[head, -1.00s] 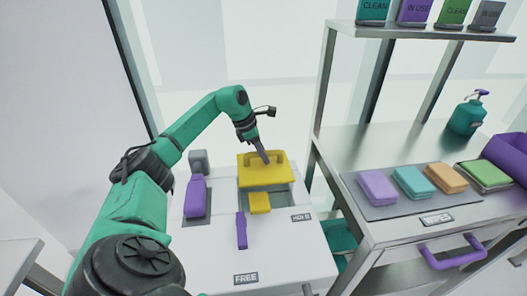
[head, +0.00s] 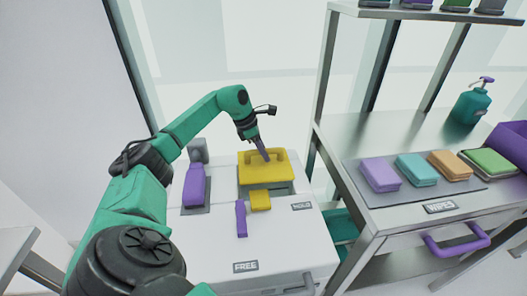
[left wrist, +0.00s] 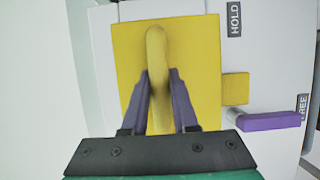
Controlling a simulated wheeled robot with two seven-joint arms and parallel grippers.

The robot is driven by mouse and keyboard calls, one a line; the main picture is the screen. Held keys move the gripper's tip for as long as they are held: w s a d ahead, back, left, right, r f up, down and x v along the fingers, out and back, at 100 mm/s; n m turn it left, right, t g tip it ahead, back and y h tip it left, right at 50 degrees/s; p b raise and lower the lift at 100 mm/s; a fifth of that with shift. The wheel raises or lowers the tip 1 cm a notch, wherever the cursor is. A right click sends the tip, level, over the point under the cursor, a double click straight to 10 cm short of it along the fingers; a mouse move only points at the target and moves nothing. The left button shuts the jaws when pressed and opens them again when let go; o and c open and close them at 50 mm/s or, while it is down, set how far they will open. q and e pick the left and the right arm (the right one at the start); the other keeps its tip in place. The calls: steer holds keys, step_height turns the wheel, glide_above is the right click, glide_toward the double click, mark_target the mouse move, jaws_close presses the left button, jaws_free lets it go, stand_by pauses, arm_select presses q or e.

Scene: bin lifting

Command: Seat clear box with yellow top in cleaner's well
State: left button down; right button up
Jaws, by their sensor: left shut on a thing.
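The box's yellow top (head: 264,170) with its raised handle shows at the far part of the white cleaner (head: 215,238). It sits over the well (head: 283,188), whose grey rim shows at its front and right. The clear sides of the box are hard to make out, so I cannot tell how deep it sits. My left gripper (head: 264,152) is shut on the yellow handle from above. In the left wrist view both fingers (left wrist: 160,95) press the yellow handle (left wrist: 157,48) from either side. My right gripper is not in view.
A yellow block (head: 260,200) and a purple lever (head: 241,218) are just in front of the well. A purple bottle-shaped part (head: 195,185) stands to its left. A steel bench (head: 440,215) with folded wipes (head: 380,174) is at the right.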

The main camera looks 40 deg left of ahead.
arm_select(q)
steer(key=shift+f, duration=0.1)
stand_by(0.3)
steer(key=shift+f, duration=0.2)
stand_by(0.5)
steer(key=c, duration=0.6)
jaws_free()
steer(key=v, duration=1.4)
steer(key=shift+s+r, duration=0.15)
steer(key=shift+r, duration=0.05)
